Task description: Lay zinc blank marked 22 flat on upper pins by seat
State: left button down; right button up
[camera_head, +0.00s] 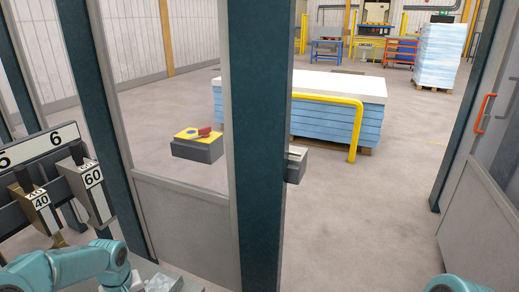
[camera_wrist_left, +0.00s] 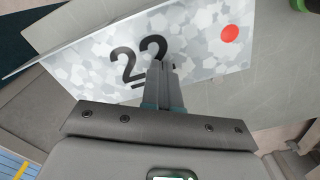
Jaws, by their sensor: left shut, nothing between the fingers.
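The zinc blank marked 22 (camera_wrist_left: 195,50) fills the upper middle of the left wrist view, with mottled grey metal, black digits and a red dot at its right. It is over a plain grey surface (camera_wrist_left: 262,110); I cannot tell whether it lies fully flat on it. My left gripper (camera_wrist_left: 160,65) is shut and empty, its fingertips in front of the digits; touching or apart cannot be told. In the head view my left arm comes in at the lower left. My right gripper is out of view. I cannot make out pins or a seat.
Bend tools marked 40 (camera_head: 41,201) and 60 (camera_head: 94,178) hang on a rail at the left. A dark teal post (camera_head: 259,140) stands in the middle. Beyond it are a sheet stack (camera_head: 325,120) with a yellow rail (camera_head: 357,130) and open floor. An orange-handled door (camera_head: 490,150) is at the right.

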pick_arm(q)
jog(key=shift+f, duration=0.15)
jog(key=shift+w+a+r+p, duration=0.1)
jog(key=shift+r+p, duration=0.4)
jog(key=shift+r, duration=0.2)
notch_tip(320, 180, up, 3)
jog(key=shift+f+p, duration=0.2)
jog(key=shift+p, duration=0.45)
notch_tip(320, 180, up, 2)
jog(key=shift+r+p, duration=0.1)
jog(key=shift+p, duration=0.55)
jog(key=shift+r, duration=0.45)
